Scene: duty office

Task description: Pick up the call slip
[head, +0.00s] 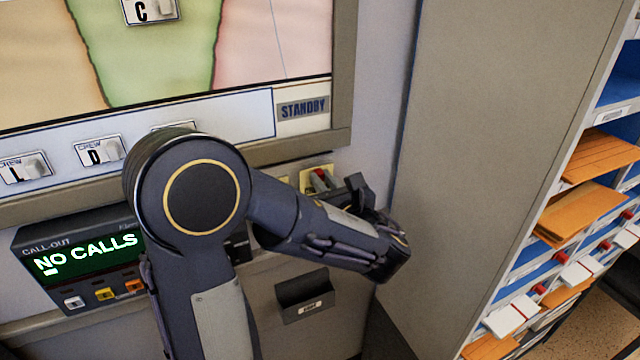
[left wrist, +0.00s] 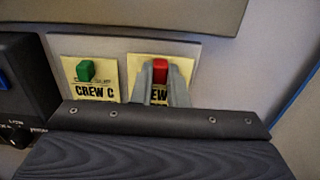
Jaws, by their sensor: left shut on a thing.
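My left gripper (left wrist: 166,82) reaches the wall plate with a red tab (left wrist: 160,69). Its grey fingers are shut at the red tab and cover part of the plate's "CREW" lettering. In the head view the red tab (head: 319,181) shows just past my left arm and wrist. No paper that I can clearly tell as the call slip shows in either view. A dark wall holder (head: 305,292) with a small white label sits below my forearm; I cannot see a slip in it. My right gripper is out of view.
A plate with a green tab (left wrist: 86,70), marked "CREW C", is left of the red one. The call-out box (head: 85,255) reads "NO CALLS". A map board (head: 165,50) is above. A grey cabinet side (head: 480,150) and shelves with orange folders (head: 597,158) stand right.

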